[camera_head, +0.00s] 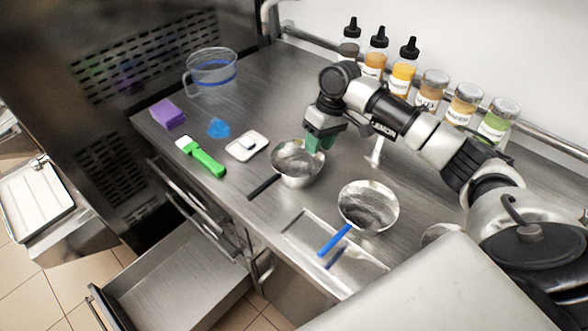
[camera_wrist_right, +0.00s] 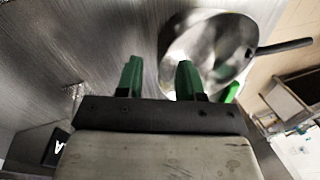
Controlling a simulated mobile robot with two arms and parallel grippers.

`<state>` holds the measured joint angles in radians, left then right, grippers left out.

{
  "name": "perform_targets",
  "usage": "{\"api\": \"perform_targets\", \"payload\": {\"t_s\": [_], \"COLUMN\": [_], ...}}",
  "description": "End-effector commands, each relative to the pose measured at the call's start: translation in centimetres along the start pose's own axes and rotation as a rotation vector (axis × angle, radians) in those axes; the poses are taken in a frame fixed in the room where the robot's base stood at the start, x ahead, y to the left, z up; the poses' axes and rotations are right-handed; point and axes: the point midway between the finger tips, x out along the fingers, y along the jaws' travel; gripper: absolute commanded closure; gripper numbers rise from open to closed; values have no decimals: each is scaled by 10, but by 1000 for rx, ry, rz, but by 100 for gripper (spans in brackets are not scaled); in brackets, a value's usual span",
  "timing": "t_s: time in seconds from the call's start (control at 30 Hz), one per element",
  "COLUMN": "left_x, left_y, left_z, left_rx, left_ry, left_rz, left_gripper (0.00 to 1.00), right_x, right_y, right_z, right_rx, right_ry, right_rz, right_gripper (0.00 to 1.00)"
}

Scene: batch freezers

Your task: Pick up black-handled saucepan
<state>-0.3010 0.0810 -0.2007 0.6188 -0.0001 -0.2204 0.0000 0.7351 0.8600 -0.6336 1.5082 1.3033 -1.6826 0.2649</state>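The black-handled saucepan (camera_head: 300,166) is a shiny metal pan on the steel counter, its black handle (camera_head: 264,186) pointing toward the front edge. In the right wrist view the saucepan (camera_wrist_right: 222,50) is upper right, its handle reaching to the right. My right gripper (camera_head: 320,142) is over the pan's far rim in the head view. In the right wrist view its green fingers (camera_wrist_right: 158,75) are apart with nothing seen between them; one finger overlaps the pan's rim. I cannot tell whether it touches. My left gripper is not in view.
A blue-handled saucepan (camera_head: 368,206) stands to the right. A white dish (camera_head: 246,146), green-handled brush (camera_head: 203,157), purple sponge (camera_head: 167,114) and clear jug (camera_head: 211,74) are to the left. Several bottles and jars (camera_head: 403,68) line the back. An open drawer (camera_head: 180,280) juts out below the counter.

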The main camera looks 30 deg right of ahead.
Motion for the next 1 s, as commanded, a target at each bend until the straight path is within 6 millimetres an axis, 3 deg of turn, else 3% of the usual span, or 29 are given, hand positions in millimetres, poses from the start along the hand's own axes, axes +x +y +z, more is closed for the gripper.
{"api": "perform_targets", "payload": {"t_s": [0.3,0.63,0.87,1.0], "left_x": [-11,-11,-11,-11], "left_y": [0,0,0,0], "left_z": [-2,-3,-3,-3], "left_rx": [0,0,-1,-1], "left_ry": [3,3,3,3], "left_rz": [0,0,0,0], "left_gripper": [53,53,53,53], "right_x": [43,51,50,51], "right_y": [-4,-3,-3,-3], "right_z": [0,0,0,0], "right_rx": [0,-1,-1,-1], "right_ry": [-3,-1,0,-1], "right_rz": [1,2,2,2], "right_gripper": [63,63,98,100]}}
